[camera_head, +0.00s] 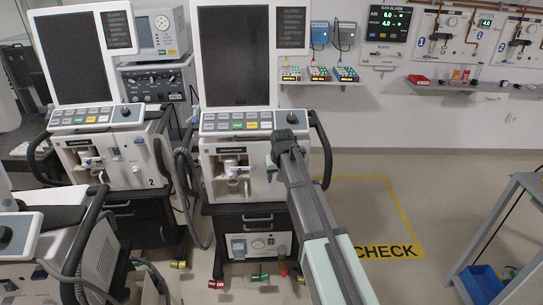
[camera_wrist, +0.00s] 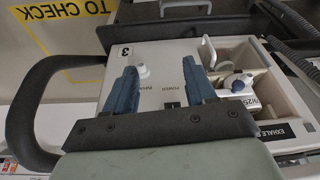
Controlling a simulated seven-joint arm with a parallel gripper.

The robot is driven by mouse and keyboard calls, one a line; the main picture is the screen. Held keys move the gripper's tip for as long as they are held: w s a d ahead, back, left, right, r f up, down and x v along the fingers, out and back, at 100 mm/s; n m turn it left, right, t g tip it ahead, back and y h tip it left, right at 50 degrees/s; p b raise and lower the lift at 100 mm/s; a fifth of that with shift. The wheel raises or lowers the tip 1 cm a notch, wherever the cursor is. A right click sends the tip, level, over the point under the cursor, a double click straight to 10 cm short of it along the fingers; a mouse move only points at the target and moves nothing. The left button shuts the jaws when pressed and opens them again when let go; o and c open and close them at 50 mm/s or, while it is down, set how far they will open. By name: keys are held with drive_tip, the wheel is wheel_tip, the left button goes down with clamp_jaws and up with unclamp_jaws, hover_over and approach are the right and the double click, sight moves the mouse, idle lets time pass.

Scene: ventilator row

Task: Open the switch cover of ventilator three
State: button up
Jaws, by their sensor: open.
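Ventilator three (camera_head: 208,150) stands in the middle of the head view, with a dark screen above a button panel. It also shows upside down in the wrist view, with a "3" on its white front panel (camera_wrist: 150,52). A small dark switch (camera_wrist: 172,105) sits by the POWER label, between the bases of my fingers in that picture. I cannot make out its cover clearly. My gripper (camera_wrist: 157,66) is open and empty, its two blue fingers spread over the front panel. In the head view my gripper (camera_head: 290,140) is at the ventilator's right front and hides that part.
A white knob (camera_wrist: 143,71) protrudes between my fingers. An open compartment with a valve (camera_wrist: 238,82) lies beside them. A dark curved handle (camera_wrist: 30,105) borders the panel. Ventilator two (camera_head: 125,165) stands to the left. A grey cart (camera_head: 500,225) stands right; floor between is clear.

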drive_tip(key=w+a+r, duration=0.2)
drive_tip(key=w+r, duration=0.3)
drive_tip(key=r, duration=0.5)
drive_tip(key=w+a+r, duration=0.1)
drive_tip(key=w+r, duration=0.3)
drive_tip(key=r, duration=0.5)
drive_tip(key=s+f+g, duration=0.1)
drive_tip(key=f, duration=0.3)
drive_tip(key=f+m+g, duration=0.1)
drive_tip(key=f, duration=0.4)
drive_tip(key=s+f+g, duration=0.1)
drive_tip(key=f, duration=0.3)
drive_tip(key=shift+s+d+f+h, duration=0.3)
drive_tip(key=shift+s+f, duration=0.05)
drive_tip(key=shift+f, duration=0.05)
